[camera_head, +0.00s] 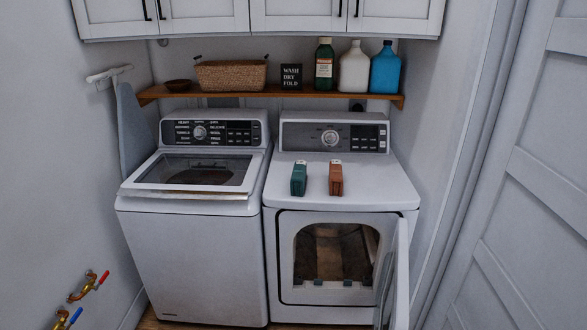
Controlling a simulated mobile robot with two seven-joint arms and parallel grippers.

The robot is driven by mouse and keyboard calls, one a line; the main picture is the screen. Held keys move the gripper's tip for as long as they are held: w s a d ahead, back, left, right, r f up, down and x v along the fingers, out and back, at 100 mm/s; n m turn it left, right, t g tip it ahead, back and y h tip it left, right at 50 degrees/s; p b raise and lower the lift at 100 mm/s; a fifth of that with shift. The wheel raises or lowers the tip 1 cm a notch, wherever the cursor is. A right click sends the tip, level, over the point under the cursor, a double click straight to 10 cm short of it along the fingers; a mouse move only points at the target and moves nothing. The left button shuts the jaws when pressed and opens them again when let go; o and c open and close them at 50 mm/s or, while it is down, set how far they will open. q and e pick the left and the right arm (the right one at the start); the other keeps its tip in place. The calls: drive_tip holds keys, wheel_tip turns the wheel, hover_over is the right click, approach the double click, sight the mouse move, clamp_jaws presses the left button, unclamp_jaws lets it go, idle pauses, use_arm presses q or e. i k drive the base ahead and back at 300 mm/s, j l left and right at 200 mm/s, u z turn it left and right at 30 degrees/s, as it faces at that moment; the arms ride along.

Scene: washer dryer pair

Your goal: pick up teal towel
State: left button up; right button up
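The teal towel (299,179) appears as a small, dark teal, narrow upright-looking bundle on the top of the dryer (385,185), left of the middle. A similar orange-brown bundle (336,179) sits to its right with a gap between them. Neither of my grippers is in the head view, so nothing is seen touching the towel.
The dryer's door (394,285) is swung open at the right. The washer (195,250) stands left with its lid down. A wooden shelf (300,92) above holds a basket (231,76), a sign and bottles. The dryer top around the bundles is clear.

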sight(297, 182)
drive_tip(key=i+j, duration=0.2)
drive_tip(key=i, duration=0.25)
drive_tip(key=i+j, duration=0.2)
drive_tip(key=i, duration=0.25)
drive_tip(key=i+j, duration=0.2)
drive_tip(key=i, duration=0.25)
drive_tip(key=i+j, duration=0.35)
drive_tip(key=i+j+z, duration=0.1)
drive_tip(key=i+j, duration=0.25)
drive_tip(key=j, duration=0.15)
